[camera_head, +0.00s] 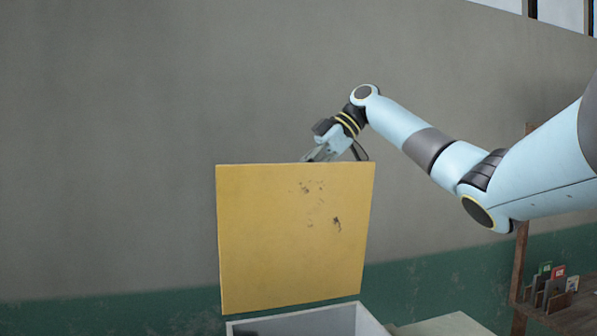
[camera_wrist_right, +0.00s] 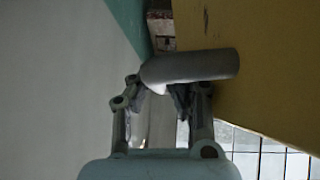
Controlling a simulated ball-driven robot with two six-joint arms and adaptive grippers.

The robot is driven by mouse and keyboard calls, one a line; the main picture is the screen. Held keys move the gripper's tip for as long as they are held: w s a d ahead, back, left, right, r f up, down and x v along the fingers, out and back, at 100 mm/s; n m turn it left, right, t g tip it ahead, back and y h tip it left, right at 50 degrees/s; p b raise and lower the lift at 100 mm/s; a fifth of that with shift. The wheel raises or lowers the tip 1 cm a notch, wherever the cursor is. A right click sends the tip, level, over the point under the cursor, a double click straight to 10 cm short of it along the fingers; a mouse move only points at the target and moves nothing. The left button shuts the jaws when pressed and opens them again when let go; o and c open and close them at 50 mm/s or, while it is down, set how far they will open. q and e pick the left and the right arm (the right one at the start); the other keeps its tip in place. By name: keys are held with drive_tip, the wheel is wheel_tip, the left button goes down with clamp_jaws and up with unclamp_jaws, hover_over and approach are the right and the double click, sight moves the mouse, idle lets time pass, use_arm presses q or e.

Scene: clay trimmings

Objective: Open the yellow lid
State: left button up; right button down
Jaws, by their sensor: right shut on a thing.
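The yellow lid (camera_head: 290,240) stands about upright at the back of a pale box (camera_head: 300,322), with dark scuffs near its upper right. The box's opening shows below it. My right gripper (camera_head: 318,156) reaches behind the lid's top edge, which hides its fingertips in the head view. In the right wrist view, my gripper (camera_wrist_right: 157,88) is shut on a grey rounded bar (camera_wrist_right: 205,66), which looks like a handle against the yellow lid (camera_wrist_right: 270,60). My left gripper is in neither view.
A grey wall (camera_head: 110,130) with a green lower band stands behind the box. A pale surface (camera_head: 445,325) lies right of the box. A wooden shelf (camera_head: 560,318) with small coloured items stands at far right. The space left of the lid looks clear.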

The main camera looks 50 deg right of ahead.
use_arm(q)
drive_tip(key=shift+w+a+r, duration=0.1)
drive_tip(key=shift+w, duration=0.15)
use_arm(e)
drive_tip(key=shift+w+d, duration=0.1)
drive_tip(key=shift+w, duration=0.1)
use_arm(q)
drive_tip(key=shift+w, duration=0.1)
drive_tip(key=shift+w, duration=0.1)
use_arm(e)
drive_tip(key=c, duration=1.6)
unclamp_jaws()
